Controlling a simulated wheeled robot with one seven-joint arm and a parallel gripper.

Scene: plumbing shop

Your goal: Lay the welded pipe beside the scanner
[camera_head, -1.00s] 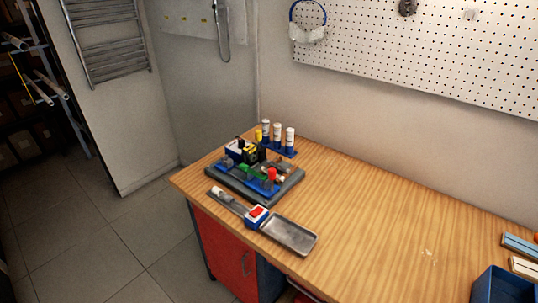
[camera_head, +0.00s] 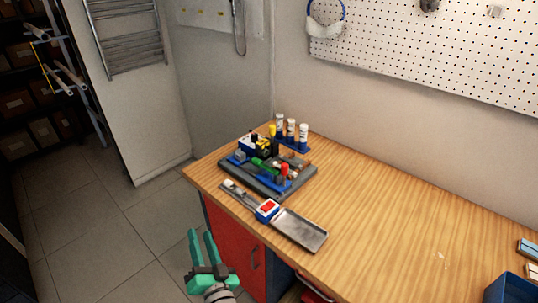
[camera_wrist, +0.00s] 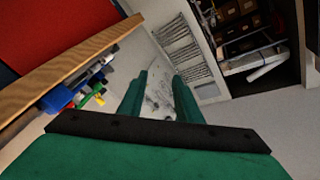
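A blue-and-white device with a red face (camera_head: 267,209), possibly the scanner, lies near the bench's front edge. It sits between a grey metal tray (camera_head: 302,231) and a narrow grey strip with a small whitish piece (camera_head: 229,184). I cannot make out which piece is the welded pipe.
Behind the device is a dark grey board (camera_head: 262,188) with blue, green, yellow and red parts. Several white-capped bottles (camera_head: 291,128) stand in a blue rack. The wooden bench top (camera_head: 390,230) is clear to the right, up to a blue bin (camera_head: 512,290). Open floor lies left.

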